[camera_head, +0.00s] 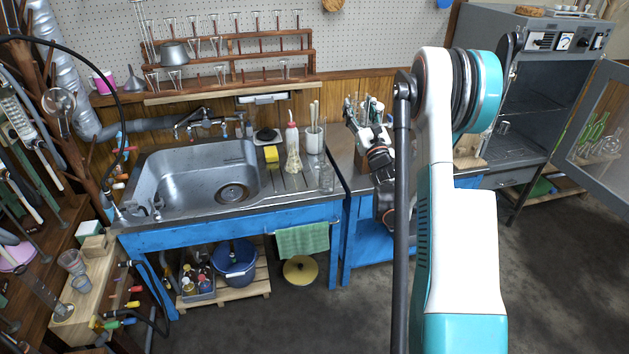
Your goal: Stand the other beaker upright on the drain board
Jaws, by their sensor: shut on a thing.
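The ridged drain board (291,183) is the steel area right of the sink basin. A clear glass beaker (327,178) stands upright near its front right corner. My gripper (353,112) is small in the picture, right of the drain board and above the neighbouring bench. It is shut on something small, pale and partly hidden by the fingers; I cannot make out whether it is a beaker. Two more clear glass vessels (72,262) stand on the wooden shelf at the lower left.
The faucet (200,123) is behind the basin (205,180). The board's front middle is clear.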

